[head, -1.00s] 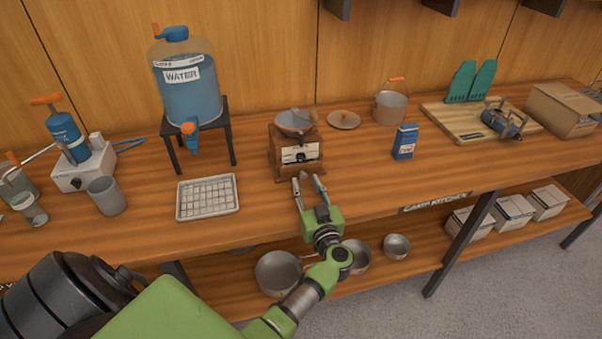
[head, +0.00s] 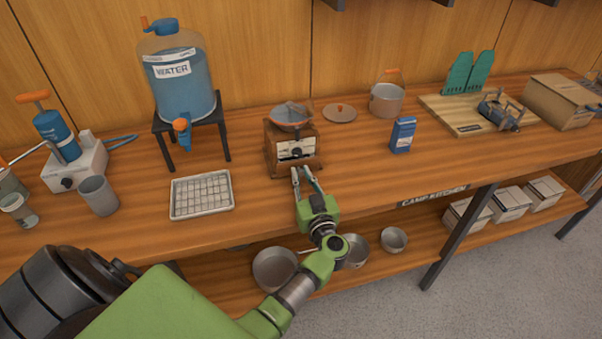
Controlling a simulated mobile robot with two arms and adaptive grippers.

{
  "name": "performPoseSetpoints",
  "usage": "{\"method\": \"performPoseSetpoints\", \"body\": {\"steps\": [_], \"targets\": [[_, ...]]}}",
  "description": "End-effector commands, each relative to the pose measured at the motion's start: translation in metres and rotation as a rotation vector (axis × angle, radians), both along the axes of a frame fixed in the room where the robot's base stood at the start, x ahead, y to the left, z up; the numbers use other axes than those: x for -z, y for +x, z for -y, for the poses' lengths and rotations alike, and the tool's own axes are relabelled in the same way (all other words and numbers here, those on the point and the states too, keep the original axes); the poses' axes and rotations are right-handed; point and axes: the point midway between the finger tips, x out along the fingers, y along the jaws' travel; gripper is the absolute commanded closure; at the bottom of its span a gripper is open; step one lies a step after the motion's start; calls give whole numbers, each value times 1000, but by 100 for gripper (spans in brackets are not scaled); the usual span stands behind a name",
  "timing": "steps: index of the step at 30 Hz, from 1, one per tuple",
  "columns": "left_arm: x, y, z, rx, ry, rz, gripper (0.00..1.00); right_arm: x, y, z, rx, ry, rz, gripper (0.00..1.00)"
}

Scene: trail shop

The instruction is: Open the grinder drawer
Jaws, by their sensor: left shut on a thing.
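The grinder (head: 280,158) is a brown wooden box with a metal bowl (head: 290,115) on top, standing on the counter. Its front has a pale plate (head: 288,147) and a small dark knob (head: 297,153). My left gripper (head: 304,171) is right in front of the grinder, its fingers pointing at the lower front and drawn close together. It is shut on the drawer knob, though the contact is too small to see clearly. The drawer looks closed against the box. My right gripper is not in view.
A water dispenser (head: 182,82) on a black stand and a wire-topped tray (head: 202,194) are to the left. A blue box (head: 402,135), a lid (head: 339,112) and a pot (head: 388,100) are to the right. The counter between grinder and blue box is clear.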

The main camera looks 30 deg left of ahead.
Motion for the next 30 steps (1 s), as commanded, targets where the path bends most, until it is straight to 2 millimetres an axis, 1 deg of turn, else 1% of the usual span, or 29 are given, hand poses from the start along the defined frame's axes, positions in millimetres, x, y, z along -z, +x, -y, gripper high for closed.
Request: {"method": "performPoseSetpoints", "body": {"steps": [1, 3, 6, 9, 13, 21, 22, 23, 30], "targets": [[0, -7, 9, 2, -6, -9, 100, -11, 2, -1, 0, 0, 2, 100], [-1, -15, 19, 3, -9, -11, 100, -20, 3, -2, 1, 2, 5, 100], [0, -28, 33, 2, -9, -13, 100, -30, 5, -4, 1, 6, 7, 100], [1, -37, 44, 2, -8, -11, 100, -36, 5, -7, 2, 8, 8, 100], [3, -43, 49, 2, -6, -7, 100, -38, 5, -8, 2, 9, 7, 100], [4, -42, 49, 2, -5, -7, 100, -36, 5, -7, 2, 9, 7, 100], [4, -43, 49, 2, -5, -7, 77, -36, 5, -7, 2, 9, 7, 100], [4, -42, 49, 2, -5, -7, 69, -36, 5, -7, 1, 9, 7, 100], [2, -42, 49, 2, -4, -5, 68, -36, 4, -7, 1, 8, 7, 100]]}}
